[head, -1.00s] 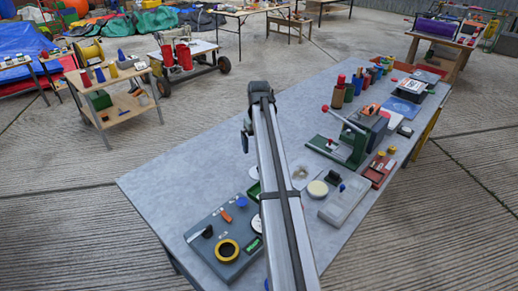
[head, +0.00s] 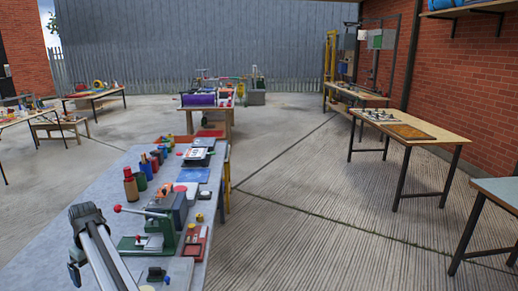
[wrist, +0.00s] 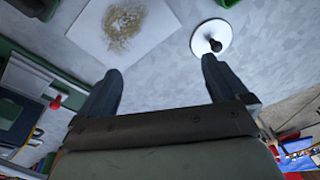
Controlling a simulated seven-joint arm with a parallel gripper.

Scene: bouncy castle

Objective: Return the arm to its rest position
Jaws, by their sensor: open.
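My gripper (wrist: 161,68) is open in the wrist view, with its two dark fingers spread apart and nothing between them. Below it lies the grey workbench top (wrist: 165,85). A white sheet with a brown grainy patch (wrist: 122,25) lies ahead of the left finger. A white disc with a black knob (wrist: 212,38) lies ahead of the right finger. In the head view my arm reaches up from the lower left over the grey bench (head: 97,177); its dark end is there, but the fingers are not clear.
A green press with a red-knobbed lever (head: 150,235) stands right of my arm in the head view. Pots and bottles (head: 141,181) stand farther back. A wooden-topped table (head: 410,131) is at right, with open concrete floor between.

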